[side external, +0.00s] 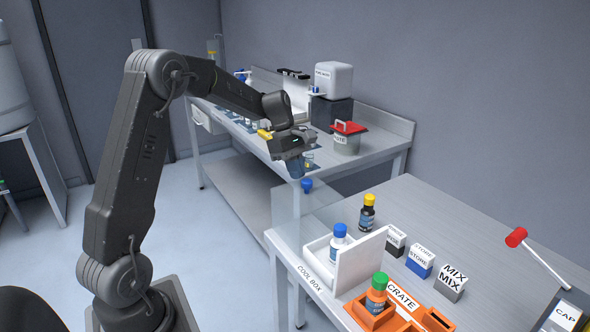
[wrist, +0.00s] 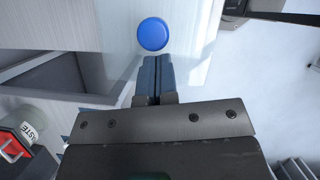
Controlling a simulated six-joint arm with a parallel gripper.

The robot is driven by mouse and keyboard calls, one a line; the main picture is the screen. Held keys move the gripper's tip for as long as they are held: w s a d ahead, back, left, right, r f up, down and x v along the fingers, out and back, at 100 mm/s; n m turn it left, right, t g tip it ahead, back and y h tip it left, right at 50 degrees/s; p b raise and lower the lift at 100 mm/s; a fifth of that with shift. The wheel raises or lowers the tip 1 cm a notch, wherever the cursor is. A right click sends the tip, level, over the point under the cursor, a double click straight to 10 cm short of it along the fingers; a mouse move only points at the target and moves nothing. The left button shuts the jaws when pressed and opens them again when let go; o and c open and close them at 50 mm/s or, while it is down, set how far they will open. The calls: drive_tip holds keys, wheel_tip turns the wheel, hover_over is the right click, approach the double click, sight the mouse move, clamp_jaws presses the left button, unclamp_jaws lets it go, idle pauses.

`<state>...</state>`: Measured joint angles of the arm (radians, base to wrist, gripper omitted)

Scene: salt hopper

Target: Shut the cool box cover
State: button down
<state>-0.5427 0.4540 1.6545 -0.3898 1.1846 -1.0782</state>
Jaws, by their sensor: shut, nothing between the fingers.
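The white cool box (side external: 316,248) sits on the near table, with a blue-capped white bottle (side external: 338,240) inside. A clear panel (side external: 290,212), which looks like its cover, stands raised at the box's far left side. A blue round knob (side external: 307,185) is on this panel; it also shows in the wrist view (wrist: 153,34). My gripper (side external: 299,170) is just above the knob in the side view. In the wrist view its shut fingers (wrist: 155,62) end close by the knob, with nothing between them. I cannot tell whether they touch it.
A white upright slab (side external: 361,261) stands at the box's right. An orange crate (side external: 406,304) holds a green-capped bottle (side external: 377,295). A yellow-capped bottle (side external: 367,213) and several labelled blocks stand behind. A red-lidded waste bin (side external: 346,141) is on the far bench.

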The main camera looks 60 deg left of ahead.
hover_over(316, 208)
drive_tip(key=d, duration=0.4)
drive_tip(key=shift+w+d+f, duration=0.1)
drive_tip(key=shift+w+d, duration=0.05)
drive_tip(key=shift+w, duration=0.3)
drive_tip(key=a, duration=0.4)
drive_tip(key=shift+s+a, duration=0.25)
drive_tip(key=shift+s, duration=0.15)
drive_tip(key=w+v, duration=0.1)
drive_tip(key=v, duration=0.8)
drive_tip(key=s+d+m+t+y, duration=0.2)
drive_tip(key=s+d+m, duration=0.4)
drive_tip(key=s+m, duration=0.4)
drive_tip(key=s+d+m+t+y, duration=0.2)
drive_tip(key=s+d+m, duration=0.4)
drive_tip(key=s+m, duration=0.4)
drive_tip(key=shift+s+m+t, duration=0.3)
drive_tip(key=shift+s, duration=0.9)
drive_tip(key=shift+f, duration=0.1)
